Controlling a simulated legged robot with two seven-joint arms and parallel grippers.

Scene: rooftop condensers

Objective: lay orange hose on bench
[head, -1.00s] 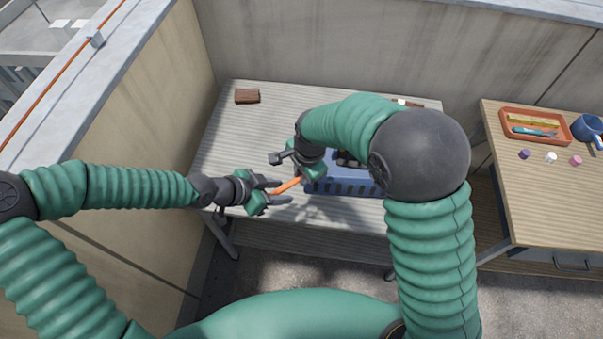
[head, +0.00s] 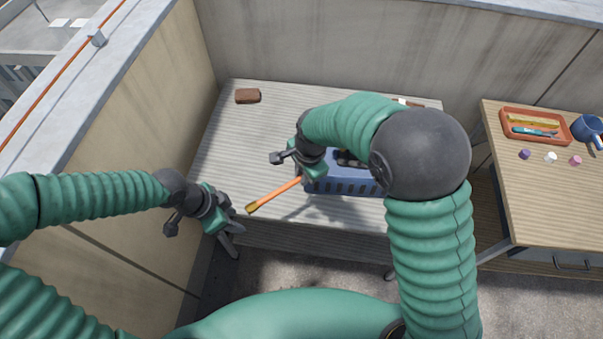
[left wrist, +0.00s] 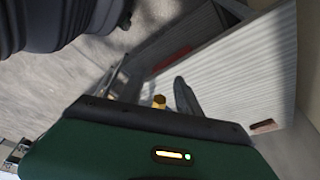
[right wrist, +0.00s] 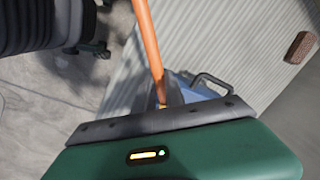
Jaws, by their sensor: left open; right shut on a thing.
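The orange hose (head: 276,195) has a brass-coloured end and sticks out to the lower left from my right gripper (head: 305,178). My right gripper is shut on the hose, above the bench near the blue crate. In the right wrist view the hose (right wrist: 148,45) runs up from between the fingers. My left gripper (head: 234,222) is open and empty, off the bench's front left corner, apart from the hose. In the left wrist view a brass end (left wrist: 159,101) shows beside a finger. The bench (head: 245,140) is pale and ribbed. My right arm hides part of it.
A blue crate (head: 340,183) stands on the bench, partly behind my right arm. A brown brick-like block (head: 247,96) lies at the back left. The bench's left part is clear.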

